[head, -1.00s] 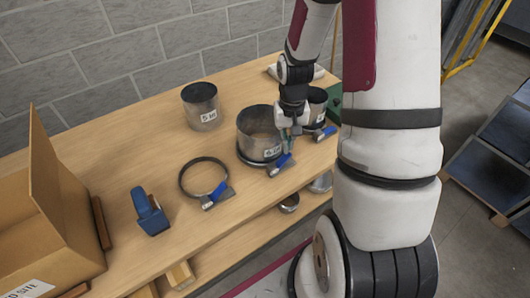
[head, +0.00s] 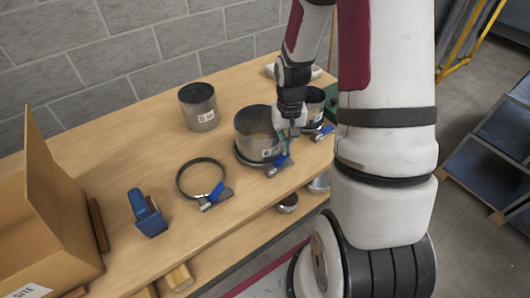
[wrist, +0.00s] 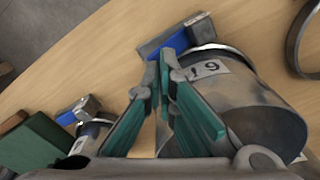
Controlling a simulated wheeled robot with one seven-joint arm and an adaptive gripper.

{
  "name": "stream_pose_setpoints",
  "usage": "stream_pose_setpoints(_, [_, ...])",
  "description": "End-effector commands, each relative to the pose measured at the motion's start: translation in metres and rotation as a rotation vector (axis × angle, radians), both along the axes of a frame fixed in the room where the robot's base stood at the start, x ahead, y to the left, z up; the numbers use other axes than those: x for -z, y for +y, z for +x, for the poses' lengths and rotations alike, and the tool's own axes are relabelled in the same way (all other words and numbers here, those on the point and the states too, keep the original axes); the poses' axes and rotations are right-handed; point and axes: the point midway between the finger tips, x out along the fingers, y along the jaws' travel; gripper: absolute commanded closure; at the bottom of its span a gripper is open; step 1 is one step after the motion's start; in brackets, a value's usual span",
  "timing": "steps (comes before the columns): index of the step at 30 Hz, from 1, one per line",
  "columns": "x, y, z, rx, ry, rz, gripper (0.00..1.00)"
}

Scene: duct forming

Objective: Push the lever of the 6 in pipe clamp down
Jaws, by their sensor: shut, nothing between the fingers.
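The 6 in pipe (head: 257,127) stands upright on the bench with a clamp ring around its base. That clamp's blue lever (head: 279,162) sticks out at the front right of the pipe. In the wrist view the blue lever (wrist: 166,45) and the pipe with its label (wrist: 207,69) lie just beyond my fingers. My gripper (head: 285,142) is shut and empty, pointing down beside the pipe, close above the lever. Its green-padded fingers (wrist: 160,65) meet near the lever in the wrist view. Whether they touch it I cannot tell.
A loose clamp ring with a blue lever (head: 201,182) lies to the left. The 5 in pipe (head: 199,107) stands behind it. Another clamped pipe (head: 315,104) stands close at right. A blue tool (head: 147,213) and a cardboard box (head: 45,215) are at left.

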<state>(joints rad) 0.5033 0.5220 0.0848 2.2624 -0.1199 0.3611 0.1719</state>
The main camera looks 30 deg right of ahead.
Motion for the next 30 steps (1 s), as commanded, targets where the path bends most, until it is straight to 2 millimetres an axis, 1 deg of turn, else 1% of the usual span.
stream_pose_setpoints(15, [0.001,0.000,0.000,0.000,0.000,0.000,1.00])
stream_pose_setpoints(30, [0.014,0.000,0.000,0.000,0.001,0.000,1.00])
